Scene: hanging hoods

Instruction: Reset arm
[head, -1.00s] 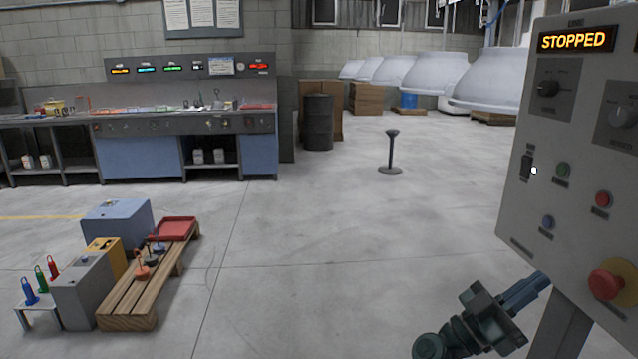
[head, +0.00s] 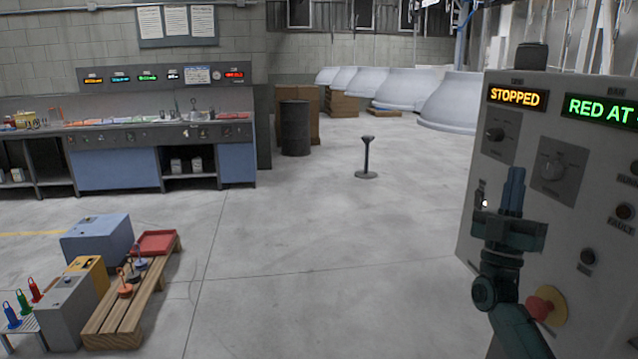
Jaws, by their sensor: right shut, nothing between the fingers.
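My right gripper (head: 514,190) is raised in front of the control panel (head: 478,165) at the right. Its fingers are together, point upward and hold nothing. It covers part of the panel's buttons. A small lit switch (head: 481,199) shows just left of the fingers. The panel's displays read "STOPPED" (head: 515,97) and "RED AT" with the rest cut off (head: 603,110). Two knobs (head: 552,166) sit below the displays. A red mushroom button on a yellow base (head: 546,304) is partly behind my right arm. My left gripper is not in view.
A wooden pallet (head: 124,310) with boxes and hooked weights stands at lower left. A workbench (head: 115,165) lines the back wall. A black post stand (head: 367,157) and dark drum (head: 294,128) stand mid-floor and behind. White hoods (head: 449,100) hang at the back.

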